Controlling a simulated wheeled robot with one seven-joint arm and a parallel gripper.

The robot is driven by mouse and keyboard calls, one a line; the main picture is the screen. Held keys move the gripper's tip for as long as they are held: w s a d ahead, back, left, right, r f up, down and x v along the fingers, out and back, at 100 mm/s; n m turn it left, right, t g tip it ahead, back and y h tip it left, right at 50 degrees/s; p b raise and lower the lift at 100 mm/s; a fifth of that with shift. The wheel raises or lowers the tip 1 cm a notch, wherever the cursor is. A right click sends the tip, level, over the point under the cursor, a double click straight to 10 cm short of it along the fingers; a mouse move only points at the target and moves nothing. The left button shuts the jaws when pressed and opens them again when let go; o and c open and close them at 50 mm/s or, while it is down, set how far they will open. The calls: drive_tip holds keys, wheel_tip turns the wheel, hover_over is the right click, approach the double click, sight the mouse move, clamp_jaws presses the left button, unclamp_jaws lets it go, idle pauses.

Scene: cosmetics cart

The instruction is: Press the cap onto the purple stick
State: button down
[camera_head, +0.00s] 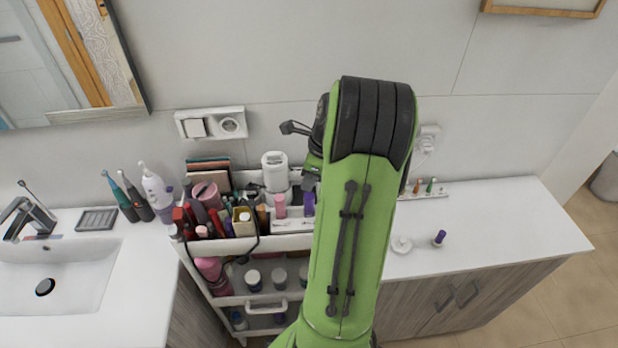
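A small purple stick-like item (308,204) stands upright in the cart's top tray, just below my gripper (311,179). My arm hides part of the area beside it. Another small purple piece (439,238) with a paler part sits on the white counter to the right of my arm. I cannot tell which of the two is the cap. My gripper is small and dark in this view, partly covered by my green arm. Whether its fingers are open or shut, or touch the purple item, cannot be made out.
The white cart (240,246) holds many cosmetics, with a pink bottle (280,206) left of the purple item and a white canister (274,171) behind. A white round piece (401,245) lies on the right counter (500,225), which is mostly clear. A sink (70,270) is at left.

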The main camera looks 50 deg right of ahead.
drive_tip(key=shift+f+b, duration=0.6)
drive_tip(key=shift+f, duration=0.6)
wheel_tip(320, 180, up, 5)
drive_tip(key=p, duration=0.5)
drive_tip(key=shift+r, duration=1.05)
